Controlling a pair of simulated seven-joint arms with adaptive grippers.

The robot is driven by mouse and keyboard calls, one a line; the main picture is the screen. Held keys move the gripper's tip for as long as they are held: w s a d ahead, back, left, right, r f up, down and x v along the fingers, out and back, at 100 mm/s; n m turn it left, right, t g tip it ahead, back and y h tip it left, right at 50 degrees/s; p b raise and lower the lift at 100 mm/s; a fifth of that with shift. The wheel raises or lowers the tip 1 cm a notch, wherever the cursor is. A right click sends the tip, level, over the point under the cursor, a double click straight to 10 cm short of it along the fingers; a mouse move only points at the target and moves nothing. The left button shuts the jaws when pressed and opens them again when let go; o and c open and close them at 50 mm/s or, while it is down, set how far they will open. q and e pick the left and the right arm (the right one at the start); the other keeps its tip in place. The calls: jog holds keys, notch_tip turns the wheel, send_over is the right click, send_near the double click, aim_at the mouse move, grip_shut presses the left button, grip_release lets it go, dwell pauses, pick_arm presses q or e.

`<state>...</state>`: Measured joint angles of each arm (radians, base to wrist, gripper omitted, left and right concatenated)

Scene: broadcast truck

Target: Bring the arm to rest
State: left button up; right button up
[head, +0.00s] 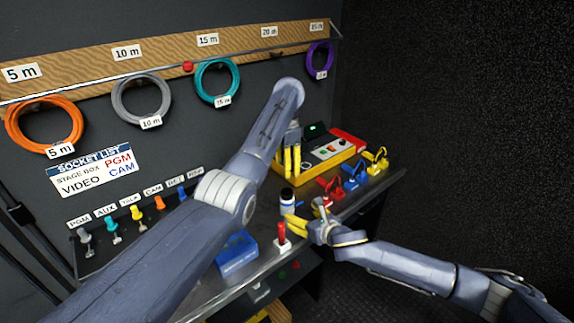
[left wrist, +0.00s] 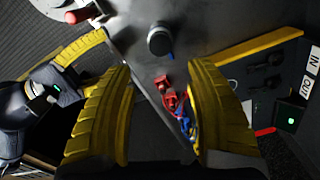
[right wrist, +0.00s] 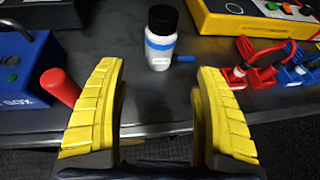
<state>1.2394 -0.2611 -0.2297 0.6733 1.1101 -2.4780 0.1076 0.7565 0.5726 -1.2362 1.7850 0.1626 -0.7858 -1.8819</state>
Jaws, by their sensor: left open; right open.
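My left gripper (head: 291,170) hangs fingers-down above the bench, in front of the yellow and red device (head: 347,146). Its two yellow fingers (left wrist: 160,110) are apart and hold nothing. My right gripper (head: 296,226) is low at the bench's front edge; its fingers (right wrist: 160,120) are open with nothing between them. A white bottle with a black cap and blue band (head: 287,203) stands upright on the bench, beyond the right fingertips in the right wrist view (right wrist: 161,40). In the left wrist view, the bottle (left wrist: 160,40) is seen from above.
Red (head: 331,191), blue (head: 355,177) and yellow (head: 376,161) clamp-like pieces stand right of the bottle. A blue box (head: 237,255) and a red-handled piece (head: 282,234) are near the front edge. Coiled cables, including an orange one (head: 44,124), hang on the wall. Several coloured plugs line the bench's left.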

jog(key=shift+s+d+r, duration=0.15)
jog(key=shift+s+d, duration=0.05)
jog(key=shift+s, duration=0.15)
